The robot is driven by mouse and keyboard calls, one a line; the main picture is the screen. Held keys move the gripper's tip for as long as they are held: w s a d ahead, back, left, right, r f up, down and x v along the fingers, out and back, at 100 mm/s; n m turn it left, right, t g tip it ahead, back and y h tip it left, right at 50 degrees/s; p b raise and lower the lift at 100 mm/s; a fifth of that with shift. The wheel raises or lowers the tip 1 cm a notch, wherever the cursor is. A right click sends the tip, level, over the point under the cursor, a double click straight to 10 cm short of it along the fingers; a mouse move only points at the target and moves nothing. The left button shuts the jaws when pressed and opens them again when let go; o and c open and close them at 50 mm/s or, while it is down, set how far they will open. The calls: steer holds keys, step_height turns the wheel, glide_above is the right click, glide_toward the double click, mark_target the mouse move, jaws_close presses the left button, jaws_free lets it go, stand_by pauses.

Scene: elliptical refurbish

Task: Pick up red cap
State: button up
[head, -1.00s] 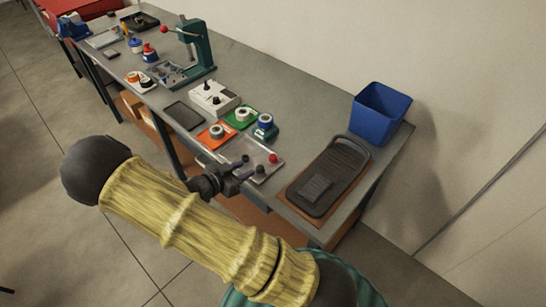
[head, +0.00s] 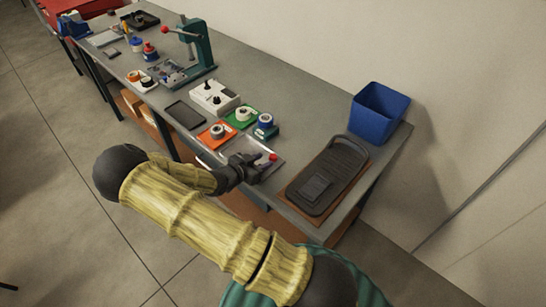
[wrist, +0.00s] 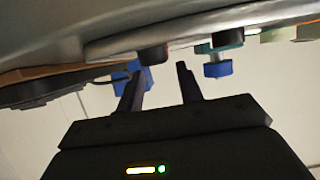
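The red cap (head: 272,157) sits on a pale metal tray (head: 268,145) near the front edge of the workbench. My gripper (head: 259,167) is low over the tray, just left of the cap. In the wrist view, my gripper (wrist: 159,72) is open, its two dark fingers apart with nothing between them. That view is upside down. A dark reddish round piece (wrist: 152,53), which looks like the cap, shows just beyond the fingertips, between their lines. I see no contact with it.
An orange mat (head: 216,134) and a green mat (head: 241,117) with rolls lie behind the tray, with a blue roll on a teal stand (head: 265,126) beside them. A black board (head: 327,178) lies right. A blue bin (head: 379,113) stands at the back right.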

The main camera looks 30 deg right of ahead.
mark_target(271, 157)
steer(key=shift+p+x, duration=0.95)
steer(key=shift+x, duration=1.45)
steer(key=shift+c, duration=0.3)
steer(key=c, duration=0.6)
